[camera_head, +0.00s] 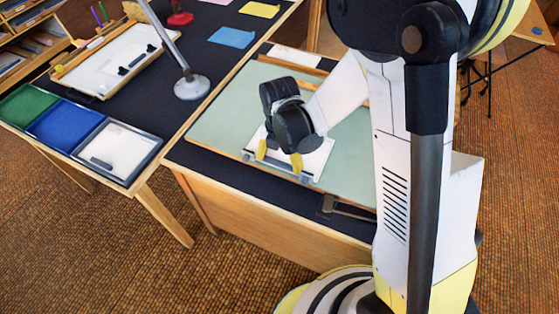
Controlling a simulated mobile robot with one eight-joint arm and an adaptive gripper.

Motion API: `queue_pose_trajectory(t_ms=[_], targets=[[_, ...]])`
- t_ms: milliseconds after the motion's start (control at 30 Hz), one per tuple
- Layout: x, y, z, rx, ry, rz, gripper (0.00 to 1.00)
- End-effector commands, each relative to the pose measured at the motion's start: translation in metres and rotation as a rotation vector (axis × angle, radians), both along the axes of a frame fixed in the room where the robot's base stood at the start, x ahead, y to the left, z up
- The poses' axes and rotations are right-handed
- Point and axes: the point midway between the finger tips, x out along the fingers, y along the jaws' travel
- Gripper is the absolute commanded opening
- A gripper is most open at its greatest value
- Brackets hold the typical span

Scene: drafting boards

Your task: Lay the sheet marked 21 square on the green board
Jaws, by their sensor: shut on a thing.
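The green board (225,115) is a pale green drafting surface on the near table. A white sheet (318,160) with a grey strip along its near edge is over the board's near part, under my gripper. It looks turned roughly in line with the board, but I cannot tell whether it lies flat or is just above it. No number is readable on it. My gripper (279,158), black with yellow fingertips, points down at the sheet's near side and is shut on it. The gripper hides the sheet's middle and far left part.
Green, blue and grey trays (75,125) stand on the left table; the grey one holds white sheets. A lamp base (192,87), blue paper (231,37) and yellow paper (259,9) lie beyond. My arm column covers the board's right side. The board's left part is clear.

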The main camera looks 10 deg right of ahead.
Motion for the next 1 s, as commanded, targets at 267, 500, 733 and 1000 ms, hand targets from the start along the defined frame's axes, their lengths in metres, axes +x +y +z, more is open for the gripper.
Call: queue_pose_trajectory(t_ms=[267, 500, 733, 1000], targets=[[0.0, 0.0, -0.002, 0.0, 0.0, 0.0, 1.0], [0.0, 0.0, 0.001, 0.0, 0.0, 0.0, 1.0], [0.0, 0.0, 0.035, 0.001, -0.001, 0.0, 1.0], [-0.002, 0.001, 0.094, 0.004, 0.004, 0.001, 1.0]])
